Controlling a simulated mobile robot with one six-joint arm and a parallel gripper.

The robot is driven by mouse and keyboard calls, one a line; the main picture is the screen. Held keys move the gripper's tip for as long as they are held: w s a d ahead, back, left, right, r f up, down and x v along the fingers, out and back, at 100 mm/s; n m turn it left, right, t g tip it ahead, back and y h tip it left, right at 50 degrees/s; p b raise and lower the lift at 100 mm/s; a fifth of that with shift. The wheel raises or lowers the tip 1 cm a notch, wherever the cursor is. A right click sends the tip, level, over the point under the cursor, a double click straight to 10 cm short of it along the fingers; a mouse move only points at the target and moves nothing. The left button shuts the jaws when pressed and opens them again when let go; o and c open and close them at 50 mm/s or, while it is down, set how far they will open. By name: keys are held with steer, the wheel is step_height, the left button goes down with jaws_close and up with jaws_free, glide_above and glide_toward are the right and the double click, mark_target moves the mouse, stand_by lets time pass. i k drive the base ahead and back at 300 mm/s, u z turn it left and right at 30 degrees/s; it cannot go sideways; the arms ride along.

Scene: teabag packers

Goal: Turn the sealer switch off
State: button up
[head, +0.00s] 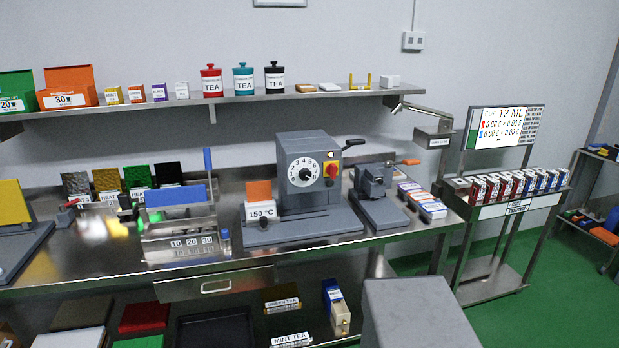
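A grey machine (308,168) with a white numbered dial (304,171) stands on the middle of the steel bench. It looks like the sealer, next to a "150 °C" sign (262,210). On its front, right of the dial, a red knob (332,170) sits on a yellow plate; it looks like a switch, but its on or off position is too small to read. A dark-gripped lever (353,143) sticks out at the machine's upper right. A small black knob (263,221) shows by the sign. My gripper is not in this view.
A smaller grey press (373,190) with an orange-gripped lever stands to the right, near several small boxes (423,203). A blue fixture (178,196) with an upright lever stands left. A shelf (240,98) with canisters runs above. Green floor (540,300) is open at right.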

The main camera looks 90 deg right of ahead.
mark_target(331, 169)
steer(key=u, duration=0.1)
steer(key=i, duration=0.75)
steer(key=u, duration=1.45)
steer(key=k, duration=0.1)
steer(key=z, duration=3.3)
